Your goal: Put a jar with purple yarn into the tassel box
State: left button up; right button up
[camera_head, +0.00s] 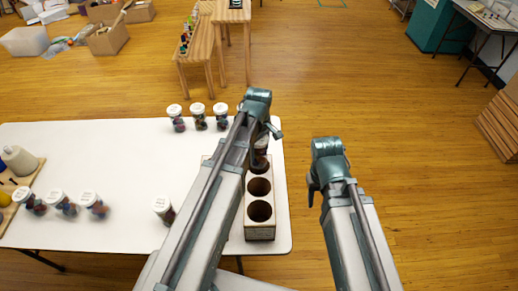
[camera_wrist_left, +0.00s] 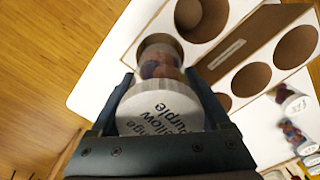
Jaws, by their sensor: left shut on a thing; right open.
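My left gripper (camera_head: 264,128) is over the far end of a box with round holes (camera_head: 260,231) at the table's right end. In the left wrist view, the gripper (camera_wrist_left: 168,84) is shut on a jar (camera_wrist_left: 160,66) with a white lid. The lid's print includes "purple", and the contents look purple and orange-red. The jar's lower end is at a round hole of the box (camera_wrist_left: 150,20); how deep it sits I cannot tell. Two nearer holes look empty in the head view. My right gripper (camera_head: 322,182) is open and empty, right of the table.
More white-lidded jars stand in a back row (camera_head: 198,117) and a front-left row (camera_head: 62,203); one (camera_head: 164,209) stands left of my left arm. A second row of holes (camera_wrist_left: 250,79) lies beside the held jar. The white table (camera_head: 110,150) is clear in the middle.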

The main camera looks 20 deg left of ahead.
aim_at(258, 165)
pick_arm(q)
notch_tip(258, 165, down, 7)
jog(key=b, duration=0.6)
jog(key=shift+f, duration=0.2)
jog(key=shift+s+d+f+b, duration=0.25)
jog(key=shift+s+d+b, duration=0.1)
jog(key=shift+s+b, duration=0.55)
jog(key=shift+d, duration=0.15)
jog(key=o, duration=1.3)
jog(key=shift+s, duration=0.15)
jog(key=shift+c, duration=0.2)
jog(key=shift+a+r+p, duration=0.4)
jog(key=shift+r+p, duration=0.35)
jog(key=shift+p, duration=0.25)
jog(key=r+p, duration=0.4)
jog(key=w+r+p, duration=0.1)
jog(key=r+p, duration=0.9)
jog(key=shift+w+d, duration=0.2)
jog(key=shift+w, duration=0.05)
jog(key=shift+f, duration=0.1)
